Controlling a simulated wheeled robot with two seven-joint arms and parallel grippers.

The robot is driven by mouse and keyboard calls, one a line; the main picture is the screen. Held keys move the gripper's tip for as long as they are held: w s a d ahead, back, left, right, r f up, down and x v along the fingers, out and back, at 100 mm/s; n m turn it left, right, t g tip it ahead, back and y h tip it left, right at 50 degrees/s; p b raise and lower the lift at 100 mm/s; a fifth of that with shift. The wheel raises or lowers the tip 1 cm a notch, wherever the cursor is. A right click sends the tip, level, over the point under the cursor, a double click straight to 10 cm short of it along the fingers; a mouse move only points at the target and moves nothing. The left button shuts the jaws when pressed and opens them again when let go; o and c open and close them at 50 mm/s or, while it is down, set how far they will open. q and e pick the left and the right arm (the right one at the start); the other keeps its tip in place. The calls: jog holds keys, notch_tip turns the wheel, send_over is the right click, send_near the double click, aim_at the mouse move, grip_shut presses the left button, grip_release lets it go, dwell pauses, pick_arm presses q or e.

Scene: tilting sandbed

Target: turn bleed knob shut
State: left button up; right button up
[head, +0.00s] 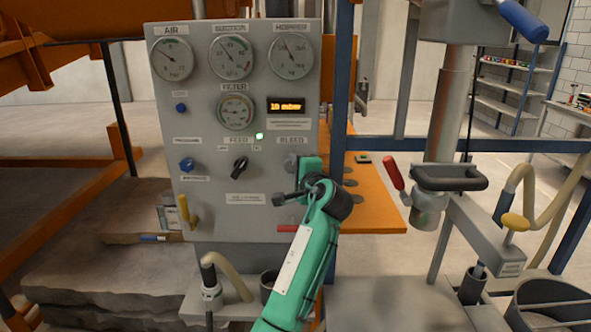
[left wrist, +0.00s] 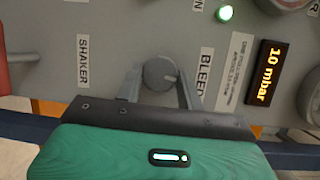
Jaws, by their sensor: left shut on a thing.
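The bleed knob (left wrist: 158,72) is a round grey knob on the grey control panel (head: 222,215), beside the BLEED label. A small light mark on its face points right in the left wrist view. My left gripper (left wrist: 160,82) has one grey finger on each side of the knob and is shut on it. In the head view, my green left gripper (head: 294,164) reaches the panel just under the BLEED label and hides most of the knob. The lit display (head: 286,105) reads 10 mbar. My right gripper is not in view.
Pressure gauges (head: 232,57) fill the panel's upper part. A black feed selector (head: 240,167) and a green lamp (head: 259,136) are left of the gripper. A red-handled lever (head: 393,173) and a grey machine stand to the right. An orange shelf (head: 380,205) sits behind.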

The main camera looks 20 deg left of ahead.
pick_arm(q)
jog(key=shift+n+g+h, duration=0.3)
jog(key=shift+n+h, duration=0.2)
jog(key=shift+n, duration=0.5)
jog(key=o, duration=1)
jog(key=shift+a, duration=0.1)
